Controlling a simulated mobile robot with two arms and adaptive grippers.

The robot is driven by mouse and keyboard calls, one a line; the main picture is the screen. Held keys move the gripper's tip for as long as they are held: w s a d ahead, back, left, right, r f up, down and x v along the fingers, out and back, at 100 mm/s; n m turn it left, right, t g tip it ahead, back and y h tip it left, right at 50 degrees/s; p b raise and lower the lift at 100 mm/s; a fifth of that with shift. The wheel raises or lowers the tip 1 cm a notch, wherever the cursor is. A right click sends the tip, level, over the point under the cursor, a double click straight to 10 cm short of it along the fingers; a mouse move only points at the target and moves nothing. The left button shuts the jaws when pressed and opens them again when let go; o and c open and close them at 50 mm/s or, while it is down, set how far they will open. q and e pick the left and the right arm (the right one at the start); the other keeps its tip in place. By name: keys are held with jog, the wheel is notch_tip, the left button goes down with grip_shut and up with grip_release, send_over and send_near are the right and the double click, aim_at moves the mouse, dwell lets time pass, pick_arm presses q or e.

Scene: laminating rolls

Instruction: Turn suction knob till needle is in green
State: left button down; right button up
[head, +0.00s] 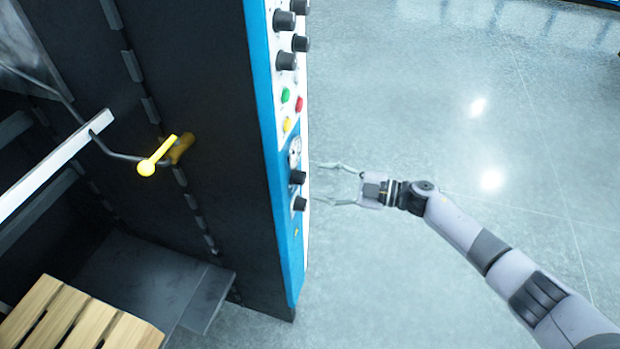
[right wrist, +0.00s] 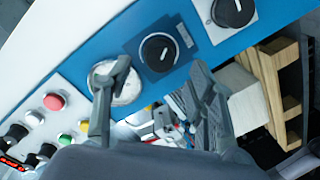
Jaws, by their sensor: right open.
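The round gauge (head: 295,152) is on the blue part of the machine's control panel. In the right wrist view the gauge (right wrist: 128,92) is partly covered by one finger, and I cannot read its needle or a green zone. A black knob (head: 298,177) is beside the gauge; in the right wrist view this knob (right wrist: 159,52) has a white mark on its face. A second black knob (head: 300,203) is further along, also in the right wrist view (right wrist: 232,12). My right gripper (head: 315,182) is open and empty, its fingers pointing at the panel near the knobs. My left gripper is out of view.
Several black knobs (head: 286,61) and green, red (head: 299,104) and yellow buttons are higher on the panel. A yellow-ended lever (head: 147,167) sticks out on the machine's left side. A wooden pallet (head: 45,315) is lower left. The floor to the right is clear.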

jog(key=v, duration=0.7)
jog(key=shift+f, duration=0.1)
jog(key=d+f+m+t+h, duration=0.2)
jog(key=f+m, duration=0.2)
jog(key=f, duration=0.3)
jog(key=d+f+m+t+h+b, duration=0.1)
jog(key=d+f+m+t+h, duration=0.25)
jog(key=f, duration=0.35)
jog(key=d+f+m+t+h, duration=0.1)
jog(key=f+m+t+h, duration=0.1)
jog(key=f+m, duration=0.35)
jog(key=s+d+f+m+g+h, duration=0.1)
jog(key=s+d+f+m+h, duration=0.15)
jog(key=s+f, duration=0.4)
jog(key=s+d+f+m+g+h, duration=0.1)
jog(key=s+d+f+h, duration=0.25)
jog(key=f, duration=0.65)
jog(key=s+f+m+g+h, duration=0.1)
jog(key=s+f+g, duration=0.2)
jog(key=s, duration=1)
jog(key=s+f+m+g+b, duration=0.1)
jog(key=s+f+m+g, duration=0.1)
jog(key=s+f, duration=0.6)
jog(key=s+f+m+g+h, duration=0.1)
jog(key=s+f+g, duration=0.3)
jog(key=s, duration=1.5)
notch_tip(320, 180, down, 2)
jog(key=shift+f+g+h, duration=0.2)
jog(key=shift+g+h, duration=0.15)
